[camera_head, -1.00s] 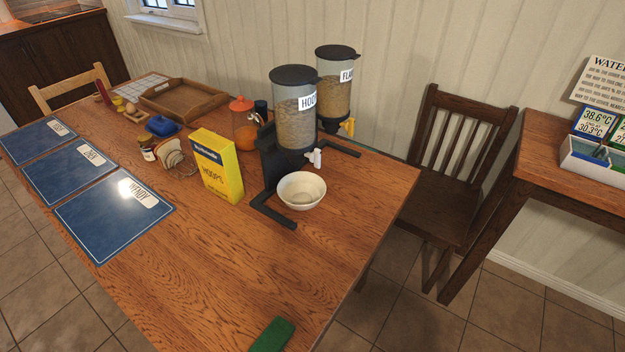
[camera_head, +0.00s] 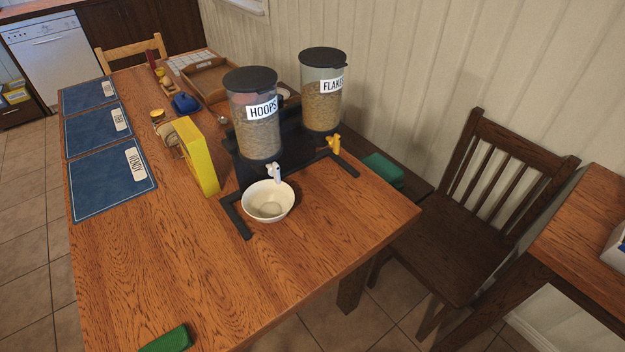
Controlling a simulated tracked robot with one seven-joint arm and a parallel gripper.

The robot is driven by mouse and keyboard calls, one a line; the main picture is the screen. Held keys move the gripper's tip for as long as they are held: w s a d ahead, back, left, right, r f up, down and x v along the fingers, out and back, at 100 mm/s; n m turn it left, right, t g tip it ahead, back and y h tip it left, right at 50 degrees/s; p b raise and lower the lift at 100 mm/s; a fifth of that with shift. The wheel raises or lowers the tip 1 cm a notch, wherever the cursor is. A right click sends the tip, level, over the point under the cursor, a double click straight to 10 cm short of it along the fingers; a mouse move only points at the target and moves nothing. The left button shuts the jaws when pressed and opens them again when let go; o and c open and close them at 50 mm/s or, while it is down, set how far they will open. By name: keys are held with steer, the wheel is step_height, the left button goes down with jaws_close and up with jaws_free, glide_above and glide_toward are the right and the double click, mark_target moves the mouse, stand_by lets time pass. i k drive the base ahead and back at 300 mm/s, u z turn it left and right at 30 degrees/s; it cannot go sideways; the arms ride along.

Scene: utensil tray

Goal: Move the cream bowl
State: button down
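The cream bowl (camera_head: 268,202) stands upright on the wooden table (camera_head: 200,275), in front of the hoops dispenser (camera_head: 256,115) and just below its white spout (camera_head: 274,173). It sits between the black legs of the dispenser stand (camera_head: 236,212). Its visible inside looks empty. My gripper is not in view.
The flakes dispenser (camera_head: 322,90) with a yellow spout stands behind and to the right. Blue placemats (camera_head: 110,178) line the left edge. A green block (camera_head: 167,339) lies at the front. A dark chair (camera_head: 465,225) is at right.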

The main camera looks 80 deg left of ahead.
mark_target(267, 201)
steer(key=z, duration=0.15)
steer(key=i, duration=0.85)
steer(key=u, duration=2.1)
steer(key=i, duration=0.15)
steer(key=u, duration=1.9)
steer(key=k, duration=0.6)
steer(key=u, duration=0.25)
steer(key=i, duration=1.55)
steer(key=z, duration=0.25)
